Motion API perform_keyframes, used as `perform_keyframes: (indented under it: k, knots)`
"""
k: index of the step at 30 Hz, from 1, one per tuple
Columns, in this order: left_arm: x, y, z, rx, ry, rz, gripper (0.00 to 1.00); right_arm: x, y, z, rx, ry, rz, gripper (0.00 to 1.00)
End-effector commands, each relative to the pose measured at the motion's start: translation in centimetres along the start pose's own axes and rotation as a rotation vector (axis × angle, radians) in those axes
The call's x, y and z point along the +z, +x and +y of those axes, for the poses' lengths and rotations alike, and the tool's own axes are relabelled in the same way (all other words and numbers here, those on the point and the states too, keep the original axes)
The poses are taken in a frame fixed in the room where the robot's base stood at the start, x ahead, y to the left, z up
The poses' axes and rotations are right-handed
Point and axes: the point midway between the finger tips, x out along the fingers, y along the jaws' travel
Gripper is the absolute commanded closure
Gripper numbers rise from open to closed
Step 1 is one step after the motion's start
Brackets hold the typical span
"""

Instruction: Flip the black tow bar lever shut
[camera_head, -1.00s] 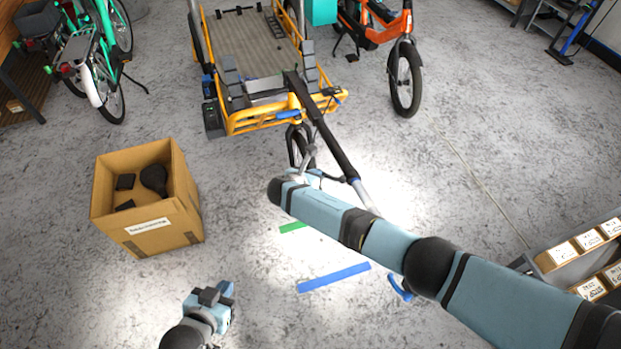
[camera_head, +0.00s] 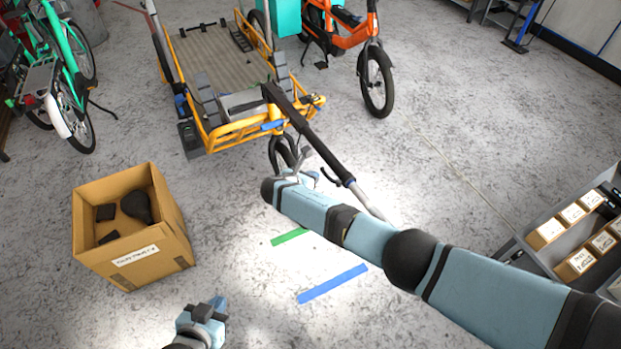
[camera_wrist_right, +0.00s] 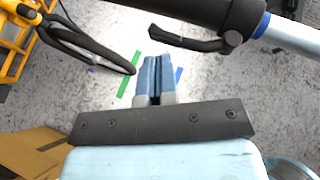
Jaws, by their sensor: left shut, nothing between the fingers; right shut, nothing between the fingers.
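The tow bar (camera_head: 325,153) runs from the yellow cargo trailer down to the right, black along its upper part and silver at its lower end. It crosses the top right of the right wrist view, with a blue ring. The black lever (camera_wrist_right: 183,41) hangs off its underside there, standing out to the left at an angle. My right gripper (camera_wrist_right: 154,64) is shut and empty, apart from the lever and a little below it in that picture. In the head view my right arm hides most of that gripper. My left gripper (camera_head: 212,309) is shut and empty, low over the floor.
The yellow trailer (camera_head: 240,133) stands beyond the bar, near an orange bike (camera_head: 345,38). A cardboard box (camera_head: 130,227) with dark parts stands on the left. Shelving with small boxes (camera_head: 575,262) is at right. Green (camera_head: 290,237) and blue (camera_head: 333,284) strips mark clear floor.

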Motion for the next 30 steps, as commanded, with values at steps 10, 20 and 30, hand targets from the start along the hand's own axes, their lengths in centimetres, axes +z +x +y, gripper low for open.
perform_keyframes:
  k: [10, 20, 30]
  knots:
    - [-1.3, -0.9, 0.0, 0.000, -0.001, 0.001, 1.00, 0.4, 0.5, -1.2, 0.001, -0.001, 0.000, 1.00]
    - [-1.2, -0.8, 0.0, -0.002, 0.000, 0.001, 1.00, 0.3, 0.6, -1.3, 0.002, 0.000, 0.000, 1.00]
    - [-1.5, -1.2, -0.5, -0.013, 0.001, 0.002, 1.00, 0.9, 0.3, -1.5, 0.000, 0.001, 0.000, 1.00]
